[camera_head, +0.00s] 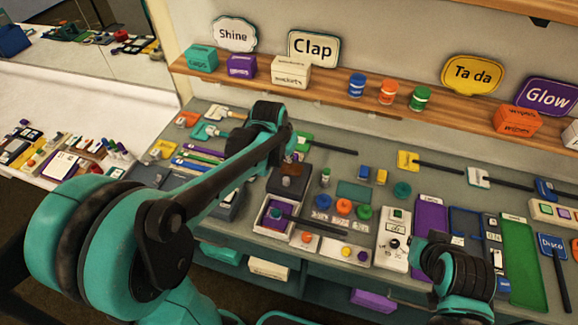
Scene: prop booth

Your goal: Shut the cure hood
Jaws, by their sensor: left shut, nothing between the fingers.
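The cure hood seems to be the small box on the bench with its dark lid (287,182) standing raised at the back. Its light-rimmed base (262,222) is open at the front, and a purple and teal item shows inside. My left arm reaches across from the left. My left gripper (292,160) is shut and empty, small and dark, just behind the raised lid; whether it touches the lid I cannot tell. Part of my right arm shows at the lower right, but its gripper cannot be made out.
Around the hood lie markers (205,160), round colored pots (343,207), a white control box (394,243) and a green tray (519,262). A wooden shelf (330,100) with boxes and signs runs along the back wall. A white side table (100,85) stands at left.

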